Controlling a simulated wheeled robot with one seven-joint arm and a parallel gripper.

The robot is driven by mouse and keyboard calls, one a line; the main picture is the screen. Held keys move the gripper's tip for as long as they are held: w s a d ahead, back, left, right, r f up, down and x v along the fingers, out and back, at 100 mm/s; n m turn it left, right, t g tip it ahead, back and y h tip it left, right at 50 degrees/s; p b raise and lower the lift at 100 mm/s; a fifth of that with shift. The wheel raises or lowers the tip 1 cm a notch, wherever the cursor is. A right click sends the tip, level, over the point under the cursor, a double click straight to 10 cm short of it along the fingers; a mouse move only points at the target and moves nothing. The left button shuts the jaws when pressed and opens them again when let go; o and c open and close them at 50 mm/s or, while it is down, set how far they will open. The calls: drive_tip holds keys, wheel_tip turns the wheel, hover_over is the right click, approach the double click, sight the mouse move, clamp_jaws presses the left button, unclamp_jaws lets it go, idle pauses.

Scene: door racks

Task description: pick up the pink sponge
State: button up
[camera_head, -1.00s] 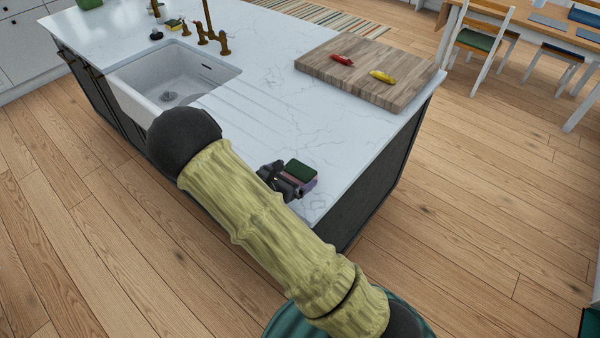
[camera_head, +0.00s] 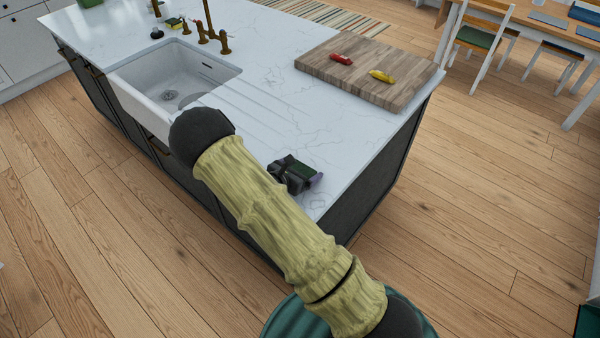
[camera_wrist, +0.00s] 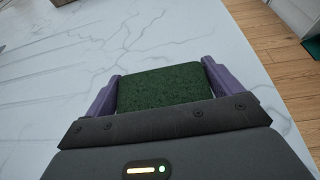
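The sponge (camera_wrist: 160,86) shows its dark green scouring face in the wrist view; its pink part is hidden there. It lies near the corner of the white marble counter. In the head view the sponge (camera_head: 304,175) is partly covered by my gripper (camera_head: 290,172). In the wrist view my gripper (camera_wrist: 162,68) has its two purple fingers spread wide, one on each side of the sponge. The gaps between fingers and sponge are very small, and I cannot tell whether they touch. The fingers look open around it.
The marble counter (camera_head: 270,110) is clear around the sponge, with its edge close by. A wooden cutting board (camera_head: 350,85) holds a red pepper (camera_head: 341,59) and a yellow pepper (camera_head: 382,76). A white sink (camera_head: 175,80) and brass tap (camera_head: 209,25) are farther left.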

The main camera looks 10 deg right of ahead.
sight(302, 168)
drive_tip(key=c, duration=0.5)
drive_tip(key=shift+o, duration=0.2)
wheel_tip(302, 168, up, 10)
drive_tip(key=shift+r+b, duration=0.1)
drive_tip(key=shift+b, duration=0.75)
